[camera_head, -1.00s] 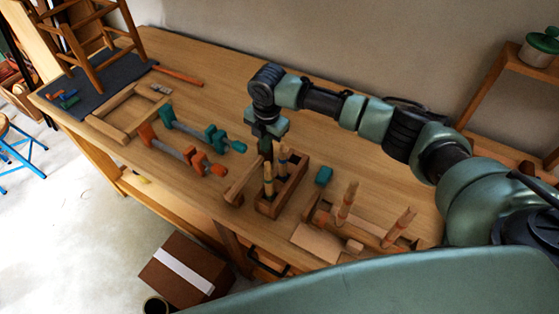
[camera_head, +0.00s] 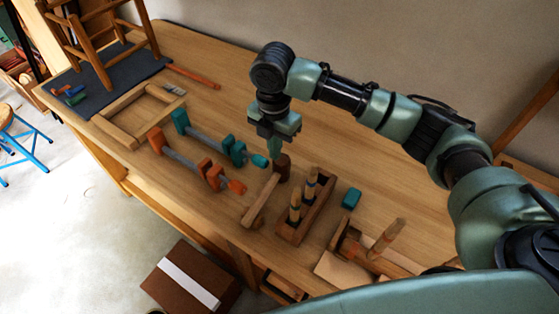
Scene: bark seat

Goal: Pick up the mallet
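The mallet lies on the wooden workbench (camera_head: 190,135), between the bar clamps and the chisel box. Its pale handle (camera_head: 261,200) points toward the front edge and its dark brown head (camera_head: 283,166) is at the far end. My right gripper (camera_head: 275,150) hangs pointing down, just above and slightly left of the mallet head in the picture. A gap between gripper and head cannot be judged. Its fingers are small and dark, so I cannot tell whether they are open or shut. My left gripper is not in view.
A chisel box (camera_head: 306,212) stands right of the mallet, with a teal block (camera_head: 351,198) beyond it. Orange clamp (camera_head: 197,162) and teal clamp (camera_head: 215,142) lie left. A wooden frame (camera_head: 139,115) and chair (camera_head: 95,45) are farther left. Bare benchtop lies behind the gripper.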

